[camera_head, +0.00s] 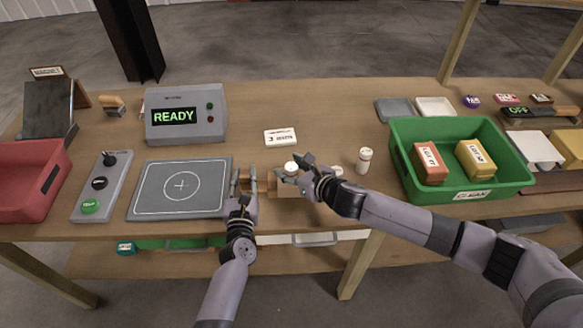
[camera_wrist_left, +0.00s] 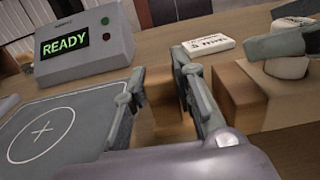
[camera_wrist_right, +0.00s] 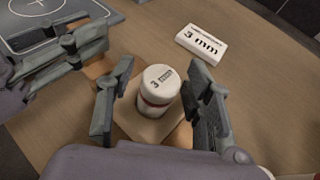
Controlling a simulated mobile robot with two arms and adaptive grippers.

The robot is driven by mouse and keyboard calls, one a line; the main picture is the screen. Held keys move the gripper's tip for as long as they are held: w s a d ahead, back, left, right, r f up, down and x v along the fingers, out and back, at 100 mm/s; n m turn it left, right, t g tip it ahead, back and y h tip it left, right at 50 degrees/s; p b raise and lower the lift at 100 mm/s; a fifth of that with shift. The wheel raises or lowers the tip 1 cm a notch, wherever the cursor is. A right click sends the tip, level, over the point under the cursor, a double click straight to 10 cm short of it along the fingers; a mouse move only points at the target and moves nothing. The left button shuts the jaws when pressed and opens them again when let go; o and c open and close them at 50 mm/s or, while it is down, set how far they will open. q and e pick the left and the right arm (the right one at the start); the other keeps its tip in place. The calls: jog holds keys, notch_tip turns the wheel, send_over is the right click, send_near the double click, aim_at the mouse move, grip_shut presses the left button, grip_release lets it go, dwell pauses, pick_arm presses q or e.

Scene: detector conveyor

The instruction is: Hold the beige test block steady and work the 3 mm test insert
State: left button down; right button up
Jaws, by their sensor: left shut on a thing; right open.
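The beige test block (camera_wrist_right: 136,124) lies on the table right of the grey plate; it also shows in the left wrist view (camera_wrist_left: 285,101). My left gripper (camera_head: 244,178) is shut on the block's brown left end, part of which shows between its fingers. The 3 mm test insert (camera_wrist_right: 160,86), a white cylinder with a red band and a "3 mm" top, stands upright at the block; its lower end is hidden. It shows in the head view (camera_head: 291,168). My right gripper (camera_wrist_right: 158,98) is open, its fingers either side of the insert with visible gaps.
A white "3 mm" label (camera_wrist_right: 203,41) lies behind the block. The grey circle-marked plate (camera_head: 150,190) is left, below the READY box (camera_head: 186,116). A white bottle (camera_head: 364,160) and green bin (camera_head: 515,160) stand right. The table middle behind the label is clear.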

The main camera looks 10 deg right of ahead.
jog(key=shift+r, duration=0.1)
jog(key=shift+s+d+r, duration=0.1)
jog(key=shift+s, duration=0.05)
jog(key=v, duration=1.1)
jog(key=shift+s+d, duration=0.15)
jog(key=shift+s, duration=0.15)
jog(key=shift+r, duration=0.1)
pick_arm(q)
jog(key=c, duration=1.2)
grip_release()
jog(key=shift+c, duration=0.2)
